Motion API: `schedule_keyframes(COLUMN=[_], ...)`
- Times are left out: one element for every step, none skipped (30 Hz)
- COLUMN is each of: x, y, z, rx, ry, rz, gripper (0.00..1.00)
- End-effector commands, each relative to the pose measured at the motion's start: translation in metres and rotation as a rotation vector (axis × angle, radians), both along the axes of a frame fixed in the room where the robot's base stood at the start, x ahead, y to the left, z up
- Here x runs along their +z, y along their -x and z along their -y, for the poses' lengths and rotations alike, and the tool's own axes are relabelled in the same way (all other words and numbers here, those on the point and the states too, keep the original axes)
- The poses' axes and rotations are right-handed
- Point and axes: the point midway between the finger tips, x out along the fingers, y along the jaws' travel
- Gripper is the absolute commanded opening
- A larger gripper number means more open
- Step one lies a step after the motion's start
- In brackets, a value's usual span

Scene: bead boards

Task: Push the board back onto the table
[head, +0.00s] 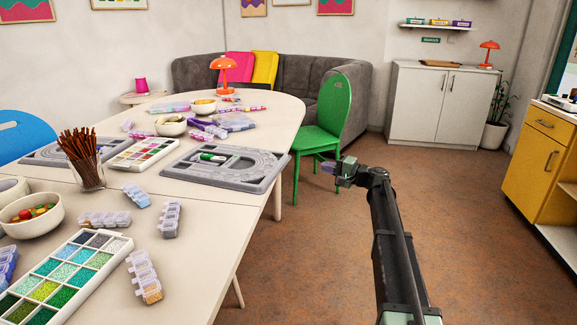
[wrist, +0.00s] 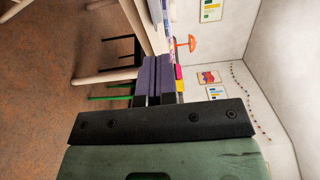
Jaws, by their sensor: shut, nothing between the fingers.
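A grey bead board (head: 222,178) with curved grooves lies on the near right part of the table (head: 215,220). Its right side reaches out over the table's right edge. Small green and white pieces lie in its middle. My gripper (head: 326,168) is in the air to the right of the board, apart from it, over the floor and in front of the green chair. In the wrist view my gripper's purple fingers (wrist: 154,80) are side by side, shut and empty. The wrist view is turned sideways, and I cannot make out the board there.
Clear bead boxes (head: 171,218) lie nearer. The floor (head: 460,210) at right is clear.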

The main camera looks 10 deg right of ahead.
Motion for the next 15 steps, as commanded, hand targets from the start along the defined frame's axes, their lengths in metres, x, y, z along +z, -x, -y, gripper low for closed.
schedule_keyframes(x=[0.000, 0.000, 0.000, 0.000, 0.000, 0.000, 0.000, 0.000, 0.000, 0.000, 0.000, -0.001, -0.001, -0.001, -0.001], y=[-0.001, -0.001, -0.003, -0.005, -0.007, -0.011, -0.014, -0.018, -0.023, -0.028, -0.032, -0.037, -0.042, -0.046, -0.051], z=[-0.001, -0.002, -0.004, -0.006, -0.009, -0.013, -0.017, -0.021, -0.028, -0.033, -0.038, -0.045, -0.050, -0.055, -0.062], rx=[0.001, 0.001, 0.002, 0.002, 0.002, 0.002, 0.003, 0.004, 0.004, 0.004, 0.004, 0.004, 0.004, 0.004, 0.004], ry=[-0.001, 0.000, 0.000, 0.000, 0.000, 0.000, 0.000, 0.000, 0.000, 0.000, -0.001, -0.001, -0.001, -0.001, -0.001], rz=[-0.001, -0.001, -0.002, -0.002, -0.002, -0.004, -0.004, -0.004, -0.004, -0.004, -0.004, -0.004, -0.004, -0.004, -0.004], gripper=[0.00, 0.00, 0.00, 0.00, 0.00, 0.00, 0.00, 0.00, 0.00, 0.00, 0.00, 0.00, 0.00, 0.00, 0.00])
